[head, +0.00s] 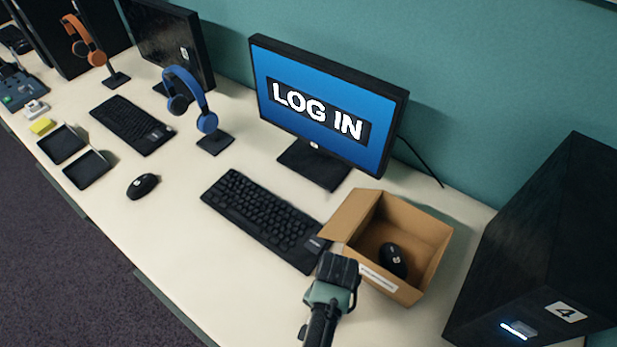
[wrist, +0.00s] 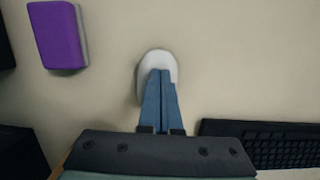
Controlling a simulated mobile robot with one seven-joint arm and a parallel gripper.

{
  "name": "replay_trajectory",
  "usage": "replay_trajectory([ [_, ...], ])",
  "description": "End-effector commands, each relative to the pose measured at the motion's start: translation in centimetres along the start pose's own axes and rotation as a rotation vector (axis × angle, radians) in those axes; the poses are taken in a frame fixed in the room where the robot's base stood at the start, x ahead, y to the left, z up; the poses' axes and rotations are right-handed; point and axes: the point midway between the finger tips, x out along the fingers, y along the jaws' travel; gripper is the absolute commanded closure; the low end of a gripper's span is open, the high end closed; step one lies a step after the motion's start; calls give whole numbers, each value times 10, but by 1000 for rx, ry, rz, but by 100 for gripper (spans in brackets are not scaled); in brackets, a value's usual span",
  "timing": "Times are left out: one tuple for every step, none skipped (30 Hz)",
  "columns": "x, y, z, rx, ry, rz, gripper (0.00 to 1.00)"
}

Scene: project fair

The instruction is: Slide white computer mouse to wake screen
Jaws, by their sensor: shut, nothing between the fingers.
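The white computer mouse (wrist: 155,62) lies on the desk in the wrist view, partly covered by my fingers; I cannot make it out in the head view. My gripper (wrist: 161,74) is shut and empty, its blue fingertips overlapping the mouse's near part. Whether they touch it, I cannot tell. In the head view my gripper (head: 337,270) is by the front of the cardboard box, fingertips hidden. The screen (head: 325,108) is lit blue and reads "LOG IN".
An open cardboard box (head: 433,235) holds a black mouse (head: 393,260). A black keyboard (head: 262,218) lies left of it. A black tower (head: 550,250) marked 4 stands right. Another black mouse (head: 143,186) is farther left. The wrist view has a purple block (wrist: 57,35) at upper left.

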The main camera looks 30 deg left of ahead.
Motion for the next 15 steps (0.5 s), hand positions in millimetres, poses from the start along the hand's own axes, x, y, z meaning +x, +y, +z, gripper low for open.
replay_trajectory([
  [9, 3, 2, 6, -4, 6, 100],
  [9, 4, 2, 6, -4, 6, 100],
  [9, 4, 2, 6, -4, 6, 100],
  [9, 4, 2, 7, -4, 7, 100],
  [9, 4, 2, 7, -4, 7, 100],
  [9, 4, 3, 7, -4, 7, 100],
  [7, 4, 3, 7, -5, 7, 100],
  [6, 4, 3, 7, -5, 7, 100],
  [2, 4, 4, 7, -4, 7, 100],
  [-1, 4, 4, 7, -4, 7, 100],
  [-4, 4, 5, 7, -4, 7, 100],
  [-7, 4, 5, 7, -5, 7, 100],
  [-8, 4, 6, 7, -5, 7, 100],
  [-9, 3, 5, 6, -4, 6, 100],
  [-8, 3, 5, 6, -4, 6, 100],
])
